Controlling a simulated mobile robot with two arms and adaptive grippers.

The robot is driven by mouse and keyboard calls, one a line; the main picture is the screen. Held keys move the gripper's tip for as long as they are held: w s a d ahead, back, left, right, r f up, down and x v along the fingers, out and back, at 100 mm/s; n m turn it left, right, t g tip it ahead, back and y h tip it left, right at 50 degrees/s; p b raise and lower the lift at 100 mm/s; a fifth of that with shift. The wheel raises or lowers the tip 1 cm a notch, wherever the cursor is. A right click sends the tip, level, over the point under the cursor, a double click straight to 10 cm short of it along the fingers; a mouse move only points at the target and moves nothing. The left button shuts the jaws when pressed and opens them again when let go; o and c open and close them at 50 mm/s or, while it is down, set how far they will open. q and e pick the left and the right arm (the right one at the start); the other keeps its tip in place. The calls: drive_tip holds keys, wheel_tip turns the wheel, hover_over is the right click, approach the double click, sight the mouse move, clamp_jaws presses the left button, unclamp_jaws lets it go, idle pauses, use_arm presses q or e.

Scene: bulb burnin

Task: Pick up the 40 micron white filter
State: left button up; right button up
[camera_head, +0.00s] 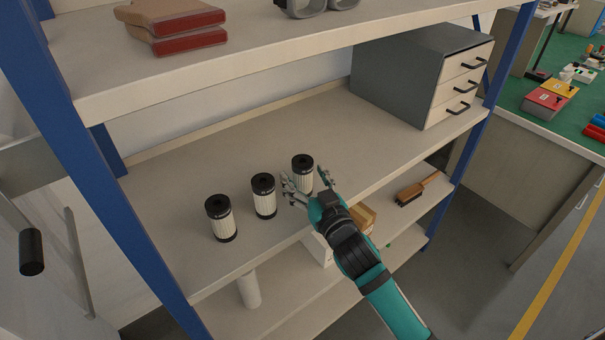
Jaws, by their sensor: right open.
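Three cylindrical filters with black end caps and whitish pleated bodies stand upright in a row on the middle shelf (190,168): a left filter (221,220), a middle filter (263,197) and a right filter (302,172). I cannot read any micron marking, so I cannot tell which is the 40 micron one. My right gripper (304,180) is open at the right filter. Its fingers show on either side of that filter's lower part, and I cannot tell whether they touch it. My left gripper is not in view.
A grey drawer cabinet (388,78) stands at the shelf's right end. The upper shelf (265,47) overhangs, with red-brown items (185,28) on it. A brush (418,189) and a cardboard box (362,216) are on the shelf below. Blue posts (120,200) frame the rack.

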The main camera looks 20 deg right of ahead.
drive_tip(key=shift+w+a+f, duration=0.1)
drive_tip(key=shift+w, duration=0.75)
drive_tip(key=shift+s, duration=0.1)
drive_tip(key=c, duration=1.3)
drive_tip(key=shift+r, duration=0.2)
